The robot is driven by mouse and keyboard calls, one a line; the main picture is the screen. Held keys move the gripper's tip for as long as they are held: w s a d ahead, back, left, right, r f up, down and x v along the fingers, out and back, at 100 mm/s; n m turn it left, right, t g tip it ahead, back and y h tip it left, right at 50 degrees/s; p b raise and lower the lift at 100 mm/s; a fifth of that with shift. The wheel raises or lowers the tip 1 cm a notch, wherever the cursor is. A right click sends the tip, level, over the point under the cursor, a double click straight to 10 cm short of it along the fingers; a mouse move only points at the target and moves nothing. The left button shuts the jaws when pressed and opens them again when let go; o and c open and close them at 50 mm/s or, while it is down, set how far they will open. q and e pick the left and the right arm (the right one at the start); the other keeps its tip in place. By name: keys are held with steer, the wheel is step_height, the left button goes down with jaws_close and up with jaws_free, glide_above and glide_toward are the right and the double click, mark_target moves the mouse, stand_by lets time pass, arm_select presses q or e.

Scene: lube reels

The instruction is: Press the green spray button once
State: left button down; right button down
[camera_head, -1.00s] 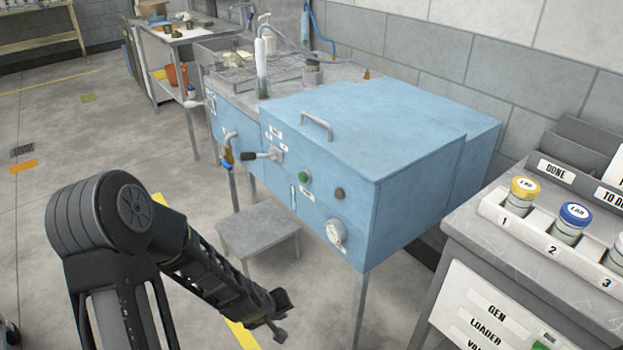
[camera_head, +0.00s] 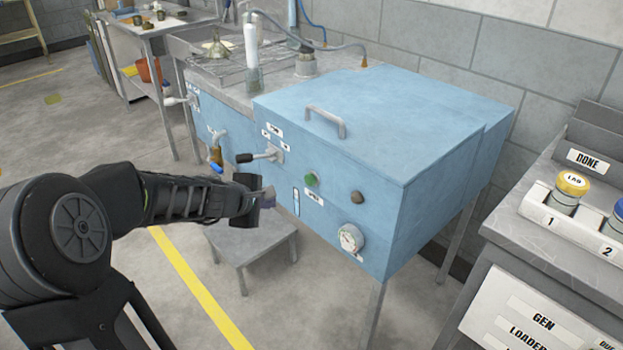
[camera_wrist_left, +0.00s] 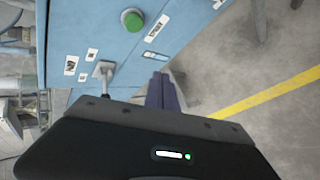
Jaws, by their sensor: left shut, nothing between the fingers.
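The green spray button (camera_head: 312,179) is a round knob on the front panel of the blue cabinet (camera_head: 400,130). A label sits just below it. In the left wrist view the green button (camera_wrist_left: 132,19) stands out near the top, above and left of the fingertips. My left gripper (camera_head: 267,197) is shut and empty. It is in front of the panel, left of and slightly below the button, apart from it. Its closed fingers (camera_wrist_left: 162,92) also show in the left wrist view. My right gripper is in neither view.
A black-handled lever (camera_head: 260,157), a dark brown knob (camera_head: 357,197) and a round gauge (camera_head: 351,238) are on the same panel. A grey step stool (camera_head: 245,250) stands below. A grey bench (camera_head: 545,240) with capped jars is at the right.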

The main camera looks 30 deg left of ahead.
mark_target(310, 180)
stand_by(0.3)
arm_select(q)
steer(key=w+d+p, duration=0.2)
steer(key=w, duration=0.6)
steer(key=shift+w+d+p, duration=0.2)
steer(key=shift+d+p, duration=0.05)
steer(key=shift+p, duration=0.15)
steer(key=shift+w, duration=0.1)
stand_by(1.7)
steer(key=shift+w+d+f, duration=0.1)
steer(key=shift+w, duration=0.2)
steer(key=shift+w+d+p, duration=0.15)
steer(key=shift+w+p, duration=0.25)
steer(key=shift+w, duration=0.05)
stand_by(0.8)
stand_by(0.3)
steer(key=shift+s+a+b, duration=0.25)
steer(key=shift+s+b, duration=0.2)
steer(key=shift+s, duration=0.4)
